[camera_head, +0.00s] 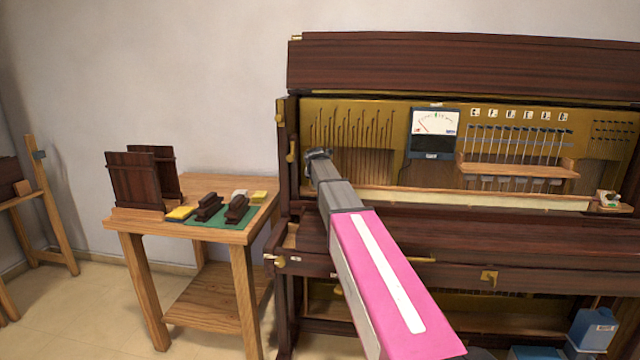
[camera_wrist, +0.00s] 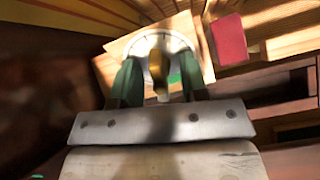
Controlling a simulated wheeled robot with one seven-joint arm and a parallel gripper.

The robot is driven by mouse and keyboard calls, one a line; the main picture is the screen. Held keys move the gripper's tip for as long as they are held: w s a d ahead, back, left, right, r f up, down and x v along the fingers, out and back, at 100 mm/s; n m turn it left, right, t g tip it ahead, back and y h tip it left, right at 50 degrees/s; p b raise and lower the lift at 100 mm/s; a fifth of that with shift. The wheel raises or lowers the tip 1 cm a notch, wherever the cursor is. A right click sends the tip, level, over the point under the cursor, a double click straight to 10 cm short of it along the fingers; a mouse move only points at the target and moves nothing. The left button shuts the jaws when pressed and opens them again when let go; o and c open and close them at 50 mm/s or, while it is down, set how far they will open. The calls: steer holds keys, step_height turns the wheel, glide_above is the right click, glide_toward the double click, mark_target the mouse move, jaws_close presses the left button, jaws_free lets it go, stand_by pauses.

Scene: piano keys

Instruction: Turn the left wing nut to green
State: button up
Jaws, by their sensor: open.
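In the wrist view a brass wing nut (camera_wrist: 158,68) stands in front of a pale round dial (camera_wrist: 176,45) on a light wooden plate. A small green patch (camera_wrist: 175,79) shows at the dial's edge, beside the nut. My gripper (camera_wrist: 158,78) is open, with one dark green finger on each side of the nut; I cannot tell whether either finger touches it. In the head view my gripper (camera_head: 318,154) is at the left end of the opened piano, close to its left post. The nut cannot be made out clearly there.
A red block (camera_wrist: 229,40) lies right of the dial plate in the wrist view. In the head view a meter (camera_head: 435,133) and a rack of pins are right of my gripper. A wooden side table (camera_head: 130,224) with brushes stands left of the piano (camera_head: 460,65).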

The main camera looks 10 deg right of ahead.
steer(key=shift+s+a+r, duration=0.1)
steer(key=shift+s+r, duration=0.25)
steer(key=shift+r, duration=0.1)
stand_by(0.3)
steer(key=c, duration=0.7)
